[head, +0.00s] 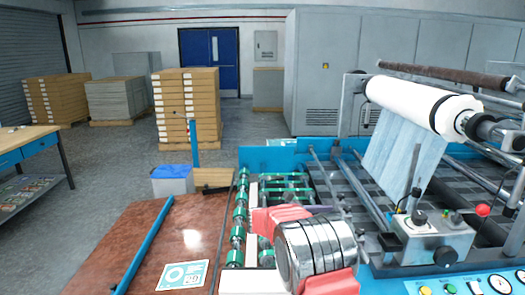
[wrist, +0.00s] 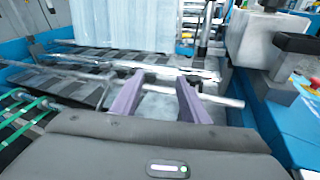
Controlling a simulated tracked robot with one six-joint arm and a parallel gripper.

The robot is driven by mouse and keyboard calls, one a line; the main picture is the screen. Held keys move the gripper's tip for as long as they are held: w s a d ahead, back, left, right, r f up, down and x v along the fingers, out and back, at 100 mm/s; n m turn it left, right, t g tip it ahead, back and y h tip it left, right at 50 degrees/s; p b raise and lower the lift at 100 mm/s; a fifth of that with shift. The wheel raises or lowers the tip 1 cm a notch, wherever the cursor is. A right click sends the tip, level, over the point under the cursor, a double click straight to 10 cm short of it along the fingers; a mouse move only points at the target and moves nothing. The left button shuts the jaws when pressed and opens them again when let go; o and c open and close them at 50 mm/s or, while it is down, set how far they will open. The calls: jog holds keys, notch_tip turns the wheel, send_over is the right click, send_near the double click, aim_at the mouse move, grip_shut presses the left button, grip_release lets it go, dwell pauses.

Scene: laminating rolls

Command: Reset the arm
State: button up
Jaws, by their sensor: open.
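My gripper (wrist: 160,77) shows in the wrist view, its two purple-grey fingers apart with nothing between them. It points over the dark slatted bed of the laminating machine, with metal rods behind the fingertips. I cannot make out the fingers in the head view. The white laminating roll (head: 425,104) sits on its shaft at the right of the head view, and its pale film (head: 401,152) hangs down in front. The film (wrist: 122,25) also shows beyond the gripper in the wrist view, apart from the fingers.
A control box (head: 432,238) with a red knob stands at the machine's right, near dials. Green-wheeled rollers (head: 240,212) run along its left side. A brown table (head: 130,245) holds a printed sheet (head: 184,274). Stacked pallets (head: 188,105) stand behind on open floor.

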jog(key=s+d+r+m+g+y, duration=0.1)
jog(key=s+r+m+y, duration=0.35)
jog(key=s, duration=0.75)
jog(key=s+d+r+m+g+y, duration=0.1)
jog(key=s+r+m+g+y, duration=0.25)
jog(key=s, duration=0.75)
jog(key=s+a+m+t+y, duration=0.2)
jog(key=s+a+m, duration=0.3)
jog(key=s, duration=0.6)
jog(key=s+a+f+m+t+y, duration=0.1)
jog(key=s+a+m+t+y, duration=0.2)
jog(key=s, duration=0.8)
jog(key=a+m+y, duration=0.2)
jog(key=m, duration=0.1)
jog(key=shift+s+f+m, duration=0.25)
jog(key=shift+f+m, duration=0.05)
jog(key=shift+m, duration=0.1)
